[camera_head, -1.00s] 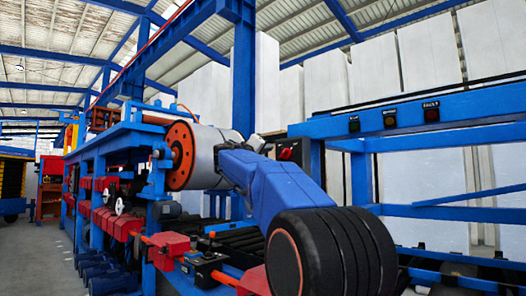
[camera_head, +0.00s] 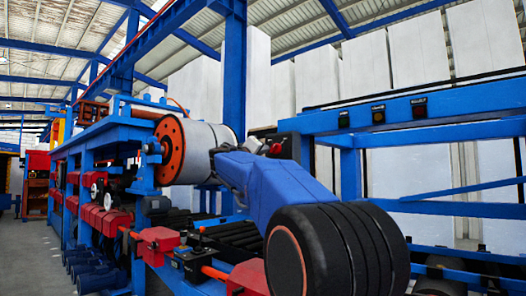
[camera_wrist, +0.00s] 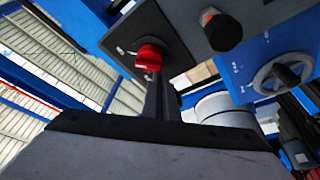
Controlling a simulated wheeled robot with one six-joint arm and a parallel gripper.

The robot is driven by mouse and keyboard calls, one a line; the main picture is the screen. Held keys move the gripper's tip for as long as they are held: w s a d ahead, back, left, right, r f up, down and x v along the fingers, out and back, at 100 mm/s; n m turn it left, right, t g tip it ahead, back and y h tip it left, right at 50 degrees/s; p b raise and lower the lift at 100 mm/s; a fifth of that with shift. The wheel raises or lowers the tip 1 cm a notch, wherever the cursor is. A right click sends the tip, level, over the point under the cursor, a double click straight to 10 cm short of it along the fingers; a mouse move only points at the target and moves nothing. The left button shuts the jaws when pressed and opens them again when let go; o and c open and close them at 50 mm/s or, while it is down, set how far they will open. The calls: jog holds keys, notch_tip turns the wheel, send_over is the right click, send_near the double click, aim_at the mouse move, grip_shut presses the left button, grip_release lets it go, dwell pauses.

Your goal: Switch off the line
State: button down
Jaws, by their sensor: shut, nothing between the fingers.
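A dark box with a red rotary knob (camera_head: 276,149) sits at the end of the blue frame in the head view. The red knob (camera_wrist: 150,57) shows large in the wrist view, on its dark plate (camera_wrist: 127,38). My gripper (camera_head: 262,146) is just left of the knob in the head view, and my arm hides part of that area. In the wrist view my gripper (camera_wrist: 160,78) is shut and empty, its narrow dark fingers just below the knob. I cannot tell whether the tips touch it.
A dark post with an orange end (camera_wrist: 222,32) and a grey handwheel (camera_wrist: 283,75) lie right of the knob. A large roll with an orange face (camera_head: 172,150) is left of my arm. Small labelled buttons (camera_head: 378,114) line the blue rail at right.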

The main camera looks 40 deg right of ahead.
jog(key=shift+s+f+n+t+y, duration=0.15)
jog(key=shift+n+t+y, duration=0.3)
jog(key=shift+n, duration=0.95)
jog(key=n, duration=0.2)
jog(key=n+y, duration=0.1)
jog(key=n, duration=0.1)
jog(key=f+n+y, duration=0.1)
jog(key=n, duration=0.1)
jog(key=shift+s+n, duration=0.3)
jog(key=shift+s, duration=0.05)
jog(key=n+y, duration=0.1)
jog(key=n, duration=0.2)
jog(key=s+n+g, duration=0.1)
jog(key=n, duration=0.1)
jog(key=shift+s+f+n+g+y, duration=0.1)
jog(key=shift+f+n+g+y, duration=0.15)
jog(key=shift+n+y, duration=0.15)
jog(key=shift+s+d, duration=0.1)
jog(key=shift+s, duration=0.05)
jog(key=shift+w+f, duration=0.25)
jog(key=shift+w, duration=0.25)
jog(key=s+a, duration=0.1)
jog(key=a, duration=0.8)
jog(key=shift+a, duration=0.25)
